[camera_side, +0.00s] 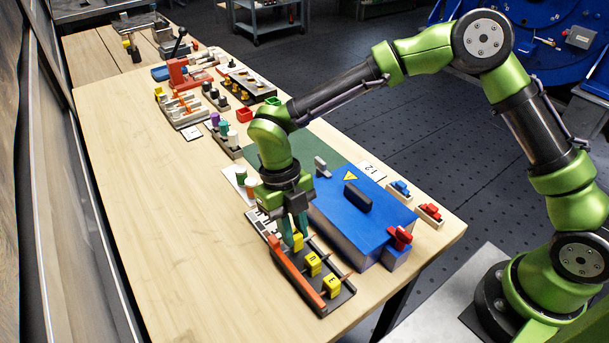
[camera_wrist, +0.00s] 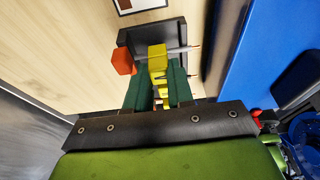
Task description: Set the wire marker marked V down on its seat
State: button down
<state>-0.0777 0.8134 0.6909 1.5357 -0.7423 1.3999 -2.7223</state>
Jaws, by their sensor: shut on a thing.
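My gripper (camera_side: 294,240) points down over the far half of a dark rack (camera_side: 330,307) near the front of the bench. It is shut on a yellow wire marker (camera_side: 298,242), which also shows between the green fingers in the wrist view (camera_wrist: 157,58). The letter on this marker is too small to read. A thin pin with an orange tip (camera_wrist: 188,48) sticks out beside it. I cannot tell whether the marker touches its seat. Two more yellow markers, one in the middle (camera_side: 313,264) and one marked E (camera_side: 332,286), sit along the rack.
An orange bar (camera_side: 295,272) runs along the rack's left side. A blue box (camera_side: 345,220) with a dark handle stands close on the right. White and green cylinders (camera_side: 250,186) stand just behind the gripper. The bench left of the rack is clear.

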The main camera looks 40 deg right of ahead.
jog(key=shift+f, duration=0.7)
jog(key=c, duration=0.9)
grip_release()
jog(key=shift+a, duration=0.1)
jog(key=shift+a, duration=0.1)
jog(key=shift+r, duration=0.1)
jog(key=shift+w+r, duration=0.1)
jog(key=shift+r, duration=0.1)
jog(key=v, duration=1.6)
jog(key=shift+d, duration=0.25)
